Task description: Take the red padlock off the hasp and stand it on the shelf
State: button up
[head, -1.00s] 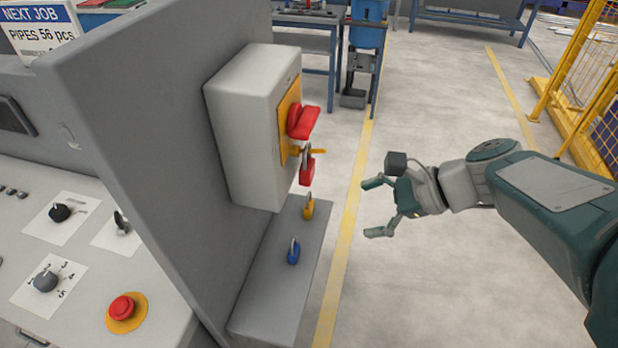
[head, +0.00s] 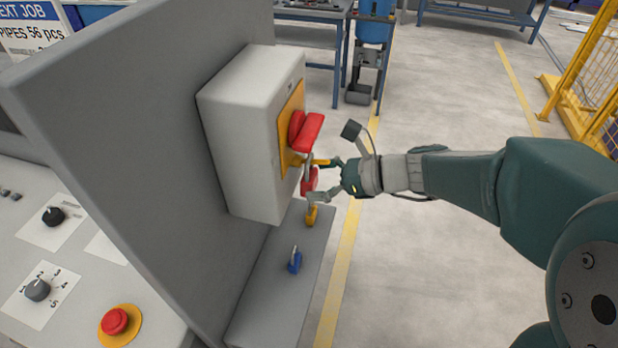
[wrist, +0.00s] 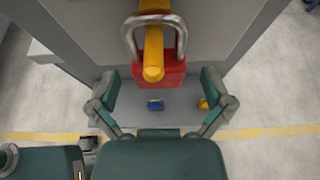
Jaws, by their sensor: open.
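The red padlock (head: 309,181) hangs by its shackle on the yellow hasp (head: 320,162) on the front of the grey switch box. In the wrist view the padlock body (wrist: 172,73) hangs below the yellow hasp bar (wrist: 153,52), its metal shackle looped around it. My gripper (head: 322,178) is open close to the padlock. In the wrist view its fingers (wrist: 158,102) stand apart to the left and right, just below the padlock in the picture. I cannot tell whether either finger touches it. The grey shelf (head: 272,318) lies below the box.
A yellow padlock (head: 311,215) and a blue padlock (head: 295,262) stand on the shelf. A red switch handle (head: 307,130) juts out just above the hasp. The grey panel (head: 130,130) closes off the left. Open floor lies to the right.

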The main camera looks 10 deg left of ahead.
jog(key=shift+x, duration=0.9)
jog(key=shift+d, duration=0.1)
jog(key=c, duration=1.2)
jog(key=shift+r, duration=0.95)
jog(key=d, duration=0.6)
jog(key=s+d, duration=0.1)
jog(key=d, duration=1.1)
jog(key=shift+s+f, duration=0.1)
jog(key=shift+s, duration=0.1)
jog(key=shift+d+f, duration=0.1)
jog(key=shift+f, duration=0.05)
jog(key=shift+s+d, duration=0.15)
jog(key=shift+d, duration=1.65)
jog(key=shift+s+d, duration=0.1)
jog(key=shift+d, duration=1.75)
